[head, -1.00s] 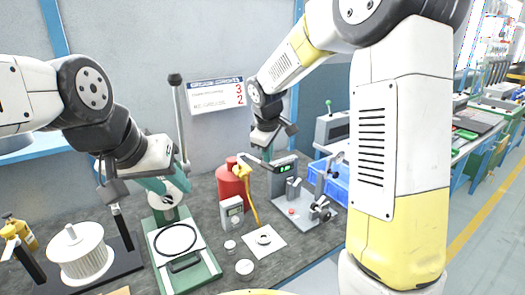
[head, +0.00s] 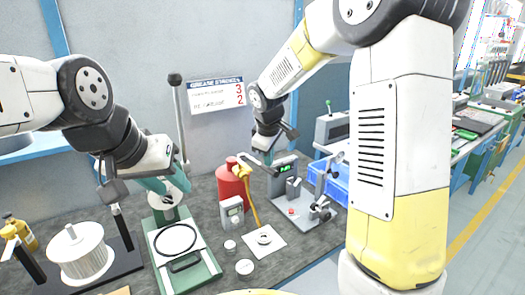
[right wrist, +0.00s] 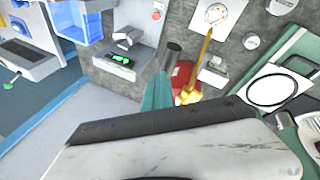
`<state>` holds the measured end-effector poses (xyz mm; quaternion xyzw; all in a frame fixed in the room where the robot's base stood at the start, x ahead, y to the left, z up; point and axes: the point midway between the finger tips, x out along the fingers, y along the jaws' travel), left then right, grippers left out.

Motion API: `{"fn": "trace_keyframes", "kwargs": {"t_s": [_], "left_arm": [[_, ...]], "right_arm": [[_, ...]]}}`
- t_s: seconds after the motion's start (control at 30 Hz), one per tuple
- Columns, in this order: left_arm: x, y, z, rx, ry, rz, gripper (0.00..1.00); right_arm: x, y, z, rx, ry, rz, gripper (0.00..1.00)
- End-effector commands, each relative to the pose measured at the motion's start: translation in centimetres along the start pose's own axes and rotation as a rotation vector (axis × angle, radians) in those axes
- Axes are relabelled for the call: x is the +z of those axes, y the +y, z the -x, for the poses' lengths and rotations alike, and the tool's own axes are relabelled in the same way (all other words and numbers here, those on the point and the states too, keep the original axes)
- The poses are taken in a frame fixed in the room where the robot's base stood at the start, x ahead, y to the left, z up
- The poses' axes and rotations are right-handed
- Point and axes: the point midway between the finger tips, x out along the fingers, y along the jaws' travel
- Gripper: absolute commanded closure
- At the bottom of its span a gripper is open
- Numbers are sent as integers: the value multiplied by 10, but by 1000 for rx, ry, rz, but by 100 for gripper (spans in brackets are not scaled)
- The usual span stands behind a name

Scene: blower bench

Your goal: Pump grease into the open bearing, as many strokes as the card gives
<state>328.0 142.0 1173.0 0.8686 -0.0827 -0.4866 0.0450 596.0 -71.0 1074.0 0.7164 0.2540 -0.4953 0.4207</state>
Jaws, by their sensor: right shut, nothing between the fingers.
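The red grease pump (head: 228,183) stands at the back of the bench, with a yellow head and a grey lever (head: 252,161). Its yellow hose (head: 251,205) runs down to the open bearing (head: 264,238) on a white sheet. The card (head: 216,94) on the wall is headed for grease strokes and shows a red 3 above a red 2; its smaller words are blurred. My right gripper (head: 268,159) is shut and empty at the lever's end; its teal finger shows beside the dark handle (right wrist: 172,52). Contact is unclear. My left gripper (head: 160,186) is by the green press, its fingertips unclear.
A small grey meter (head: 232,212) stands before the pump. A grey device with a green display (head: 284,170) and a fixture (head: 318,200) are at right. A white pleated filter (head: 80,255) is at left.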

Motion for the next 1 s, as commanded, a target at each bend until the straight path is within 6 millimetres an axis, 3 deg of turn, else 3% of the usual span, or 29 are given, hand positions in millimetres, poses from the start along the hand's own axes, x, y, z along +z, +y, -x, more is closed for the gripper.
{"fn": "trace_keyframes", "kwargs": {"t_s": [1.0], "left_arm": [[0, 0, 0, 0, 0, 0, 64]], "right_arm": [[6, -6, -7, -3, -2, -1, 100]]}}
